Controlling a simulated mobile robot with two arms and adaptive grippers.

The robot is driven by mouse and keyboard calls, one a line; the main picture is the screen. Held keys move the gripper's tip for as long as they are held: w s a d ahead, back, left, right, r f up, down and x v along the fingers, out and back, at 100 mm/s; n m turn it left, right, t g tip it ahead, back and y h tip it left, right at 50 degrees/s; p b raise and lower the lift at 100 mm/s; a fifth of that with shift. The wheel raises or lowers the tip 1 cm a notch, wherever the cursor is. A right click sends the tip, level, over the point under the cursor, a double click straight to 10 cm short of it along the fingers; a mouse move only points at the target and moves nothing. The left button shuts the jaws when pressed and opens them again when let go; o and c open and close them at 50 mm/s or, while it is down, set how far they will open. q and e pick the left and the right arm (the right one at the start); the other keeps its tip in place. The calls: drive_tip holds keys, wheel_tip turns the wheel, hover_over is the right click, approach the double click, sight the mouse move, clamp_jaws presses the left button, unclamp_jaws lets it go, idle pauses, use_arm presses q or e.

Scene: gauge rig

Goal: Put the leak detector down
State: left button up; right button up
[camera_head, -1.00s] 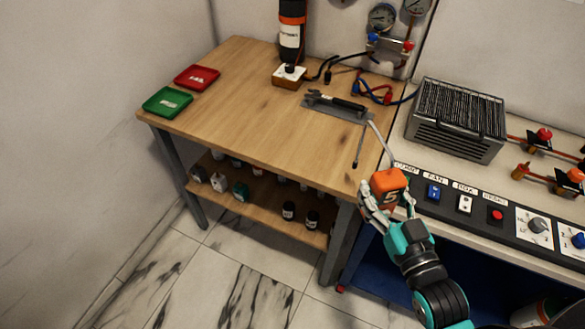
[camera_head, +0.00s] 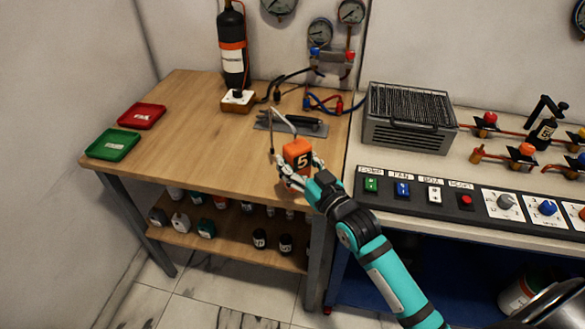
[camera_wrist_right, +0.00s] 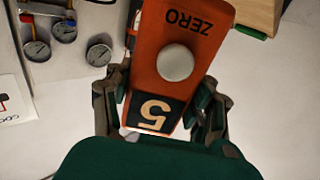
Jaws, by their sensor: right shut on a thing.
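The leak detector (camera_head: 298,155) is an orange box with a black "5" label and a thin curved grey probe rising from its top. My right gripper (camera_head: 297,170) is shut on it, a finger on each side, and holds it over the front right part of the wooden bench (camera_head: 190,130). In the right wrist view the detector (camera_wrist_right: 185,38) shows a round grey knob and the word "ZERO" upside down, between the fingers. I cannot tell its height above the bench. My left gripper is not in view.
A grey mat (camera_head: 312,127) with a black tool lies behind the detector. Red (camera_head: 142,116) and green (camera_head: 111,145) trays stand at the left. A black bottle (camera_head: 232,50) and hoses are at the back. A control panel (camera_head: 420,190) is at the right. The bench's middle is clear.

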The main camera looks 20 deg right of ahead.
drive_tip(key=shift+w+a+f, duration=0.1)
drive_tip(key=shift+w+a, duration=0.25)
drive_tip(key=shift+w, duration=0.2)
drive_tip(key=shift+f, duration=1.65)
drive_tip(key=o, duration=1.5)
drive_tip(key=shift+s+f, duration=0.1)
drive_tip(key=shift+f, duration=0.1)
drive_tip(key=shift+r, duration=0.25)
drive_tip(key=s, duration=0.4)
drive_tip(key=s+d, duration=0.1)
drive_tip(key=s, duration=0.3)
drive_tip(key=s+d+b, duration=0.1)
drive_tip(key=s, duration=0.2)
drive_tip(key=shift+s+d, duration=0.15)
drive_tip(key=shift+s, duration=0.25)
drive_tip(key=shift+f, duration=0.1)
